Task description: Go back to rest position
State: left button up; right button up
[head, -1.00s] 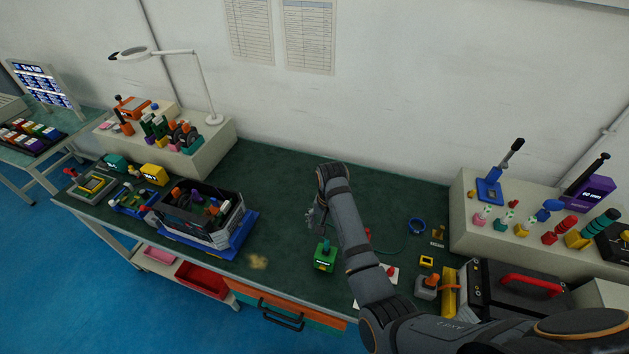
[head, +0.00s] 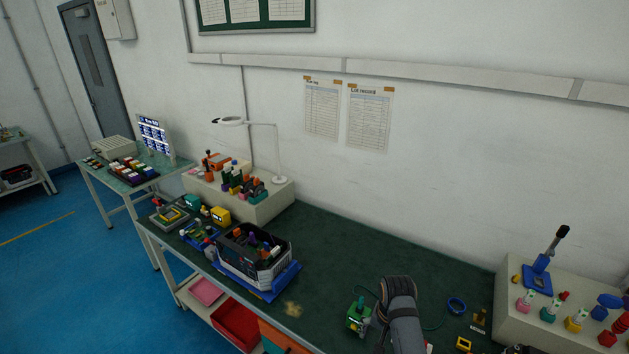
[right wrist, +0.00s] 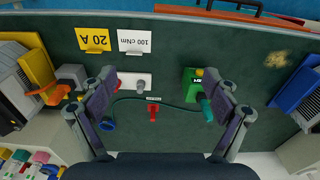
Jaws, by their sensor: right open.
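My right arm comes in at the bottom of the head view, and its gripper (right wrist: 160,108) shows in the right wrist view with two fingers wide apart and nothing between them held. It hangs above the green workbench top (head: 375,255). A green block-shaped device (head: 358,316) stands on the bench just left of my right arm; in the right wrist view it (right wrist: 195,82) is near the right-hand finger, apart or overlapping in view only, I cannot tell. My left gripper is not in view.
A black-and-white tool bin (head: 252,258) sits on a blue base at the bench's left. A magnifier lamp (head: 277,160) stands on the back-left shelf. A beige shelf (head: 520,322) with several colored tools is at the right.

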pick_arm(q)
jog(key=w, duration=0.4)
pick_arm(e)
jog(key=s+d+r+n+t, duration=0.2)
jog(key=s+d+r+n, duration=0.15)
jog(key=s, duration=0.55)
jog(key=s+d+r+n+t, duration=0.1)
jog(key=s+d+r+n, duration=0.2)
jog(key=s, duration=0.6)
notch_tip(320, 180, down, 36)
jog(key=s+d+g+b, duration=0.1)
jog(key=s+d+b, duration=0.15)
jog(key=b, duration=0.55)
pick_arm(q)
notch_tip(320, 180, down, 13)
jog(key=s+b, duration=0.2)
jog(key=b, duration=0.3)
pick_arm(e)
jog(key=s+d+f+g, duration=0.1)
jog(key=s+f, duration=1.6)
jog(key=f, duration=0.4)
jog(key=shift+s+d+h, duration=0.15)
jog(key=shift+s+h, duration=0.15)
jog(key=shift+s, duration=0.05)
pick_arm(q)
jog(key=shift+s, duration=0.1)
